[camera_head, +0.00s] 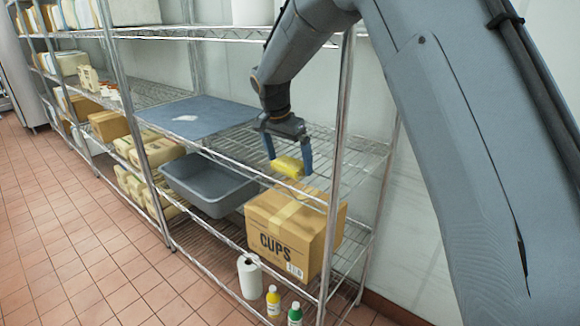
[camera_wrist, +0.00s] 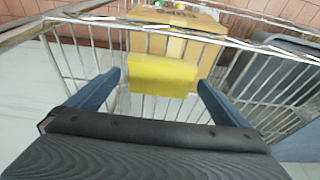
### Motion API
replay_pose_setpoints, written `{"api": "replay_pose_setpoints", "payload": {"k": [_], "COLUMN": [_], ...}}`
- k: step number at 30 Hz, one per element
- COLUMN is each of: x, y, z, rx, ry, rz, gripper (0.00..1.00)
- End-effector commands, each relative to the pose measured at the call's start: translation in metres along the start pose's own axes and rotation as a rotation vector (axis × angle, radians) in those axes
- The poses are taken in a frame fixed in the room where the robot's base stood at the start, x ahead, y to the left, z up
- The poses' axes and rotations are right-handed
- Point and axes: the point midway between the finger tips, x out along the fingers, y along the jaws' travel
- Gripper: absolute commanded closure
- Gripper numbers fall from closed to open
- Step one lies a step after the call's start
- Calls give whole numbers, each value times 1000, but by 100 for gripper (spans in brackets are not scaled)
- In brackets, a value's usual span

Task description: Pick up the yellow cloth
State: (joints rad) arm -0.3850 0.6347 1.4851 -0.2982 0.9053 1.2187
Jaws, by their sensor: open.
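The yellow cloth (camera_head: 288,166) lies on the wire middle shelf (camera_head: 350,160), above the cardboard box, in the head view. It looks like a small folded yellow block. My gripper (camera_head: 290,166) is open, pointing down, with its blue fingers around the cloth's position. In the wrist view the cloth (camera_wrist: 163,75) shows ahead of and between the two open fingers (camera_wrist: 160,90), with gaps on both sides. Whether any finger touches it I cannot tell.
A cardboard box (camera_head: 283,245) marked CUPS stands on the lower shelf beneath. A grey bin (camera_head: 205,190) and a blue-grey mat (camera_head: 190,115) are to the left. A shelf post (camera_head: 338,150) rises close to the right of my gripper.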

Motion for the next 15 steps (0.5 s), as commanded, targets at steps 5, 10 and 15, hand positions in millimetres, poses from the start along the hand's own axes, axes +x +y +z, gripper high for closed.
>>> {"api": "replay_pose_setpoints", "payload": {"k": [5,10,15], "x": [0,0,0], "y": [0,0,0], "z": [0,0,0], "rx": [0,0,0], "ry": [0,0,0], "rz": [0,1,0], "gripper": [15,40,40]}}
